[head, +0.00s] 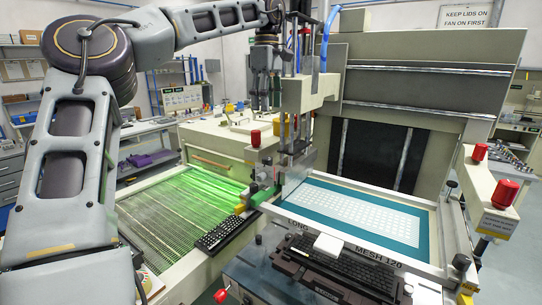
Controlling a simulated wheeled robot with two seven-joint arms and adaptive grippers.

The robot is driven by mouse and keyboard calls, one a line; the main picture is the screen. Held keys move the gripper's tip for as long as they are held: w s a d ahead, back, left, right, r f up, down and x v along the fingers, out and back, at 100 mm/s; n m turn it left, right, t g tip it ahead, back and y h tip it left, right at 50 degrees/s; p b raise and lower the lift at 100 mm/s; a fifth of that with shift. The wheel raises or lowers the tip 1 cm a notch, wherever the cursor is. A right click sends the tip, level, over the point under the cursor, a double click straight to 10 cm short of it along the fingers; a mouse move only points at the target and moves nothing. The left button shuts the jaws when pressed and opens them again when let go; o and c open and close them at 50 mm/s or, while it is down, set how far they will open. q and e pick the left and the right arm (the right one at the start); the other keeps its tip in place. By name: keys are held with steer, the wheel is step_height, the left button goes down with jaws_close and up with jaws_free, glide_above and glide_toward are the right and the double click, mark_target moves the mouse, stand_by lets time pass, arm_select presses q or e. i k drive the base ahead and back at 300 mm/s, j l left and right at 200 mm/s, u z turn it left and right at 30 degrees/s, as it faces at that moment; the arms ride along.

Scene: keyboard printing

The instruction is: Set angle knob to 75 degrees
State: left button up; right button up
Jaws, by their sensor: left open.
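My left arm comes in from the left and reaches across the top of the head view. My left gripper (264,102) hangs down, open, beside the upright metal print head (308,95) of the printing machine. I cannot make out anything between its fingers. No angle scale or 75-degree mark can be read, and I cannot tell which part is the angle knob. Several red knobs show: one (255,138) just below the gripper, apart from it, and others on the right side of the machine (505,192). My right gripper is not in view.
A framed screen (360,212) with a teal border and pale key pattern lies under the print head. A black keyboard (345,268) sits in front of it. A green-lit mesh bed (190,205) is to the left. Blue hoses (328,38) hang close to the gripper.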

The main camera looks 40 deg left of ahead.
mark_target(260, 177)
steer(key=u, duration=1.4)
